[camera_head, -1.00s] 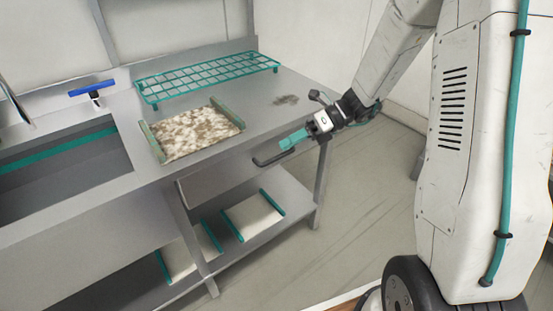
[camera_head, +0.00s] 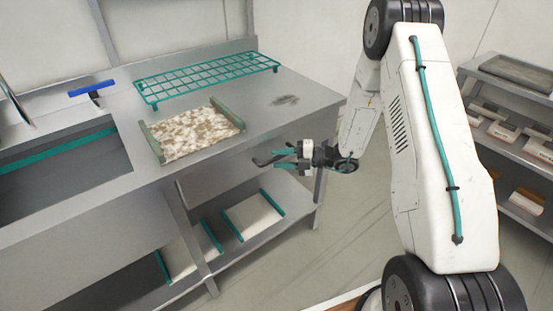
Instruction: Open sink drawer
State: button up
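The sink unit is a grey metal counter (camera_head: 218,168) with a sink basin (camera_head: 60,185) at the left. A drawer (camera_head: 212,184) with a plain grey front sits under the counter's front edge, right of the basin. Its dark bar handle (camera_head: 258,162) sticks out at the drawer's right end. My gripper (camera_head: 278,157) is at the handle, coming from the right, with its teal fingers level with the bar. The fingers look spread, one above the other, with the handle at their tips. Whether they touch it is too small to tell. The drawer looks shut or nearly so.
A soiled tray (camera_head: 195,135) with green ends and a teal wire rack (camera_head: 205,75) lie on the counter. A blue-headed squeegee (camera_head: 92,89) is by the basin. White trays (camera_head: 252,215) lie on the lower shelf. Shelving (camera_head: 515,135) stands right. Floor before the counter is clear.

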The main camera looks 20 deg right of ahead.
jog(key=shift+x, duration=0.85)
grip_shut()
